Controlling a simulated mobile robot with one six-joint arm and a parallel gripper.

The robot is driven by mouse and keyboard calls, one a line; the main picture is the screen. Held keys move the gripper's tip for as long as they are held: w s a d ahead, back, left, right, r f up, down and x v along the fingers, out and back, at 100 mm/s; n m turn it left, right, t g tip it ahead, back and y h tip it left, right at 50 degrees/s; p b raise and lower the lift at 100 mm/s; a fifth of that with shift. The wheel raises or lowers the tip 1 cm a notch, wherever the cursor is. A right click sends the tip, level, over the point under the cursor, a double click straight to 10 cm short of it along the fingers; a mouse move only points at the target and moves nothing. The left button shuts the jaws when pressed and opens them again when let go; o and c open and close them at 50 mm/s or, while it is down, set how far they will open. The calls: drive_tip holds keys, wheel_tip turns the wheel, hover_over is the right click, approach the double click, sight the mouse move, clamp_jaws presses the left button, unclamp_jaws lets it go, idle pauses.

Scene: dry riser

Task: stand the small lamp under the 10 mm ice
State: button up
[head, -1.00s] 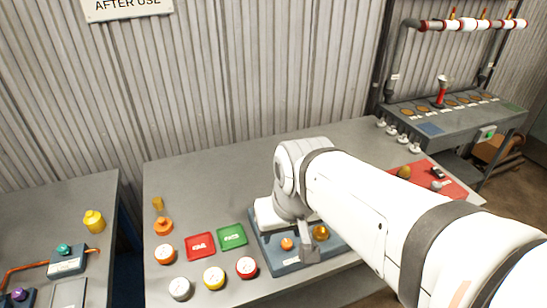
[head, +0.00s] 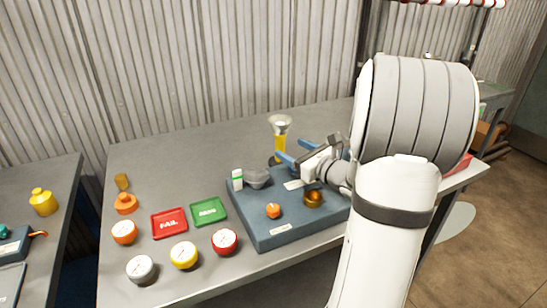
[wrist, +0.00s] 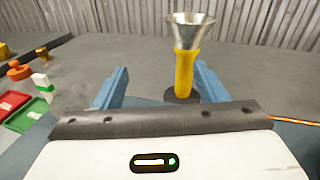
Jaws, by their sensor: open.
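A yellow lamp (head: 280,148) with a flared, silvery funnel-shaped head stands upright on the grey table, behind the blue base block. In the wrist view the lamp (wrist: 185,75) stands ahead of my open gripper (wrist: 160,78), within the span of its blue fingers and nearer the right one. My gripper (head: 306,150) is low over the back of the block, pointing at the lamp, with nothing held. The red-and-white banded pipe (head: 470,3) is cut off at the top right. I cannot make out any 10 mm ice marking.
Red FAIL (head: 169,223) and green (head: 208,212) trays and several gauges lie left. The table's back left is clear. My arm hides most of the far bench.

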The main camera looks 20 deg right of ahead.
sight(283, 135)
drive_tip(key=d, duration=0.1)
drive_tip(key=d+m+h, duration=0.1)
drive_tip(key=d+f+m, duration=0.1)
drive_tip(key=shift+w+f+t+h, duration=0.1)
drive_tip(key=shift+w+t+h, duration=0.25)
drive_tip(key=shift+t+h, duration=0.05)
drive_tip(key=w, duration=0.5)
drive_tip(key=shift+a, duration=0.4)
drive_tip(key=w, duration=0.3)
drive_tip(key=w+a, duration=0.1)
drive_tip(key=w, duration=0.2)
drive_tip(key=shift+w+a, duration=0.15)
drive_tip(key=shift+c, duration=0.4)
clamp_jaws()
